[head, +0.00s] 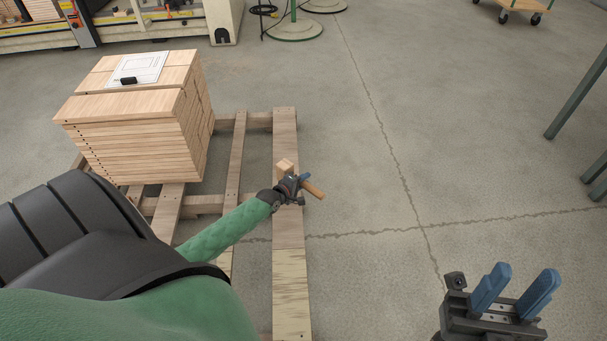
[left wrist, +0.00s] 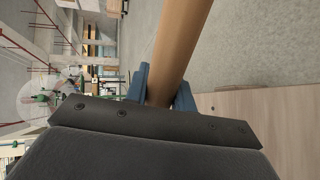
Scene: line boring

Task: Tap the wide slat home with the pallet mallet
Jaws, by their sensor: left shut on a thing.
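The pallet mallet shows as a pale wooden block (head: 285,166) and a round wooden handle (head: 314,190). My left gripper (head: 300,181) is shut on the handle, over the pallet's right-hand slat; the handle (left wrist: 182,45) passes between its blue fingers in the left wrist view. The wide slat appears to be this right-hand slat (head: 286,130); its near part (head: 291,285) is paler, with a seam between the parts. I cannot tell whether mallet and slat touch. My right gripper (head: 515,292) is open and empty at the lower right.
The wooden pallet (head: 239,130) lies on the floor. A stack of boards (head: 125,105) with a paper sheet (head: 138,68) and a small black object stands on its left side. Floor to the right is clear, up to dark table legs (head: 577,90). A wheeled dolly stands far right.

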